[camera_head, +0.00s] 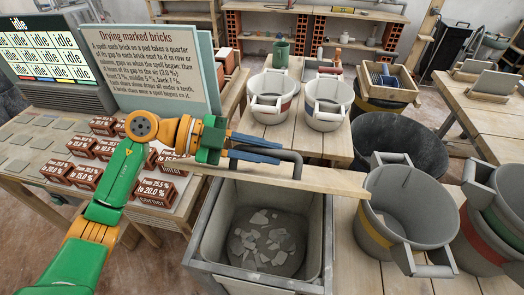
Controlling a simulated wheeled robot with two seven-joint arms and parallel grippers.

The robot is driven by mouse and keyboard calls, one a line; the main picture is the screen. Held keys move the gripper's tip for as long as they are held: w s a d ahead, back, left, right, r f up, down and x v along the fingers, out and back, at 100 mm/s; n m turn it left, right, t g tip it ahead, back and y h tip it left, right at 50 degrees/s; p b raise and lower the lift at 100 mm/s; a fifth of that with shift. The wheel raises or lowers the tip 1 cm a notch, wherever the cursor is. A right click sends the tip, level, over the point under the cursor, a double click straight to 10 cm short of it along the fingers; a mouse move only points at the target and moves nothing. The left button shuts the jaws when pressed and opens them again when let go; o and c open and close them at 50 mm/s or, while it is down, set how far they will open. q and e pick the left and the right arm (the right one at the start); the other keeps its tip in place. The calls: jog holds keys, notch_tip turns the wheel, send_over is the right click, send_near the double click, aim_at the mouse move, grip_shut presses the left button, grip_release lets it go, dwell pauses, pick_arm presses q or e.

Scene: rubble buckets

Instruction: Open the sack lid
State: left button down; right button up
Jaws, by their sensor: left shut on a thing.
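The wooden lid (330,184) shows nearly edge-on as a pale board across the back of a grey-framed bin (205,232). The bin's mouth is uncovered in front of it, and broken grey rubble (262,240) lies inside. A dark grey bar handle (297,162) rises from the lid. My left gripper (278,150) reaches in from the left, its blue fingers shut on the handle. The lid's far side and hinge are hidden. My right gripper is not in view.
White buckets (272,98) stand on the wooden table behind. Grey buckets (405,205) stand at the right, close to the lid's right end. A sign (150,65), a screen (48,50) and marked bricks (83,147) are on the left table.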

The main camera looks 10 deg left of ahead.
pick_arm(q)
jog(key=w+r+n+g+p, duration=0.1)
jog(key=w+r+p, duration=0.3)
jog(key=w+p, duration=0.1)
jog(key=shift+w+n, duration=0.3)
jog(key=shift+w, duration=0.35)
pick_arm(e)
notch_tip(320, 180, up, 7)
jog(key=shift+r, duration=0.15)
pick_arm(q)
jog(key=c, duration=0.8)
grip_release()
jog(key=b+v, duration=0.3)
jog(key=v, duration=0.4)
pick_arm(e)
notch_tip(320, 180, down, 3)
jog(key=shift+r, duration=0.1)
